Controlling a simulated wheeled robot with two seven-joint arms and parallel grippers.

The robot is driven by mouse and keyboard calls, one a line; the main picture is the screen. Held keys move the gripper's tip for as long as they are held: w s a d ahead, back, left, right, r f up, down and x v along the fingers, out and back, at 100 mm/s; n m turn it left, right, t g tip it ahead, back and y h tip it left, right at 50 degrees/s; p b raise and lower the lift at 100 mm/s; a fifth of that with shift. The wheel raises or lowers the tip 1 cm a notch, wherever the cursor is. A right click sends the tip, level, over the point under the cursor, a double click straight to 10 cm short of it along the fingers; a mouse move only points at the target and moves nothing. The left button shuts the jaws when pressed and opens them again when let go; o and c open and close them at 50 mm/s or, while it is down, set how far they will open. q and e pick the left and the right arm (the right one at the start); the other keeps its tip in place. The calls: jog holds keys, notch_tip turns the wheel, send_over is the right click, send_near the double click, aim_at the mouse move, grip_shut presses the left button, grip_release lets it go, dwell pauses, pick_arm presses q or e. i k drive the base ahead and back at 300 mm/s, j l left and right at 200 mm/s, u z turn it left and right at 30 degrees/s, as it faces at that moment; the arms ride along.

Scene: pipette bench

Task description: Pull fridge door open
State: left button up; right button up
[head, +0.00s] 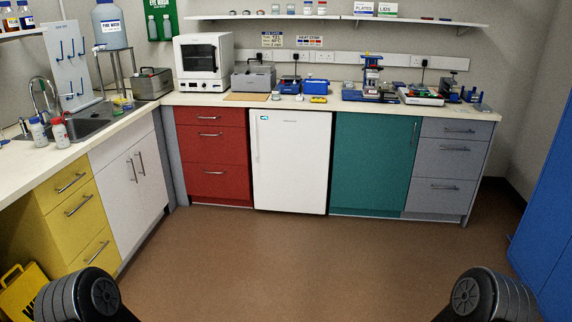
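A white under-counter fridge (290,163) stands beneath the back counter, between the red drawers and the teal cupboard. Its door looks shut. A thin upright handle (256,137) shows near the door's upper left edge, with a small blue label (264,118) close by. Parts of my two arms show at the bottom left and bottom right corners, well apart from the fridge. Neither of my grippers is in the picture.
Brown floor (290,255) in front of the fridge is clear. Red drawers (213,160), a teal cupboard (372,165) and grey drawers (440,170) flank it. A yellow floor sign (22,292) stands at lower left; a blue cabinet (548,235) is at right.

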aim_at(291, 148)
jog(key=i+j+z, duration=0.2)
jog(key=i, duration=0.6)
jog(key=i+j+z, duration=0.15)
jog(key=i, duration=0.65)
jog(key=i+j+z, duration=0.2)
jog(key=i+j, duration=0.3)
jog(key=i, duration=0.3)
jog(key=i+j+z, duration=0.15)
jog(key=i+j, duration=0.35)
jog(key=i, duration=0.25)
jog(key=i+j+z, duration=0.2)
jog(key=i+j, duration=0.4)
jog(key=i, duration=0.1)
